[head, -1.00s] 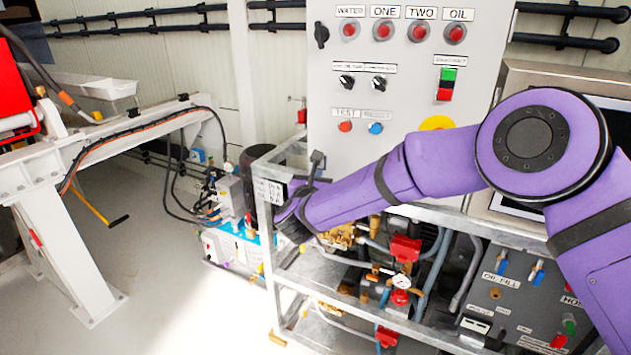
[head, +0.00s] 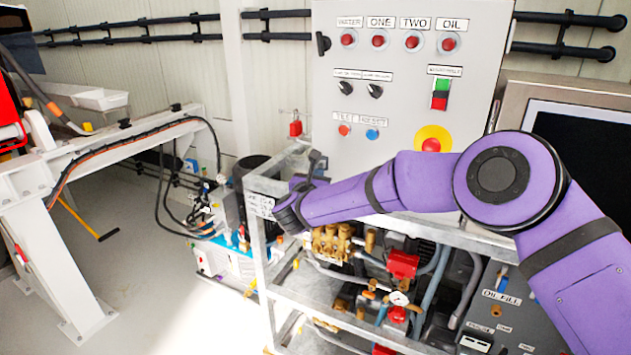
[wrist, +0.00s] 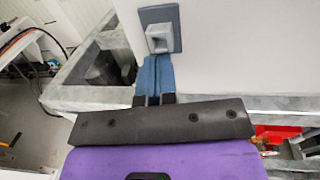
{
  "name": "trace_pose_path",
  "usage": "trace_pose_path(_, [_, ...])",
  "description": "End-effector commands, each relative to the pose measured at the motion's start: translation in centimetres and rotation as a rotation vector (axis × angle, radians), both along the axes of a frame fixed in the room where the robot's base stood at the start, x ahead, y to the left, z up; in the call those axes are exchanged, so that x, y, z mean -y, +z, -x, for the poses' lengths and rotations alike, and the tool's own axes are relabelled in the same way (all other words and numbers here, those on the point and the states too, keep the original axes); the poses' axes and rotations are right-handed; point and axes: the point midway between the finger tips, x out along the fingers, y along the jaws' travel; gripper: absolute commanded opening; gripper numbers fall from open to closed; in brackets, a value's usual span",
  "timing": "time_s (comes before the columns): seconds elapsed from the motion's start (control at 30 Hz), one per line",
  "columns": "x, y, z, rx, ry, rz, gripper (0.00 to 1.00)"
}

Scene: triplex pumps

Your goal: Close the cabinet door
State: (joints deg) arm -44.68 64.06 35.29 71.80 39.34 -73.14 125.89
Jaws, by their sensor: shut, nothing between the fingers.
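The cabinet door (head: 390,100) is a light grey panel with labelled red buttons, black knobs and a red emergency stop. A black latch (head: 322,43) is at its upper left edge. I cannot tell how far the door stands open. My gripper (head: 316,160) is at the door's lower left edge, above the metal frame, partly hidden by my purple wrist. In the wrist view, my gripper (wrist: 152,72) shows shut, narrow and blue-grey, with nothing in it. Its tip is just below a square grey latch (wrist: 160,30) on the white surface; contact is unclear.
A metal frame (head: 262,255) with pumps, brass fittings and hoses stands below the door. A screen cabinet (head: 590,130) is at the right. A red padlock (head: 295,127) hangs at the wall. A white steel beam stand (head: 75,235) is at the left, with open floor between.

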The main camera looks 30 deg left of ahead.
Motion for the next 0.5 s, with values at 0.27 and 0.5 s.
trace_pose_path(0.27, [-0.3, 0.0, -1.9, 0.001, -0.002, 0.0, 0.0])
trace_pose_path(0.5, [0.0, 0.2, -2.3, 0.005, -0.007, 0.0, 0.0])
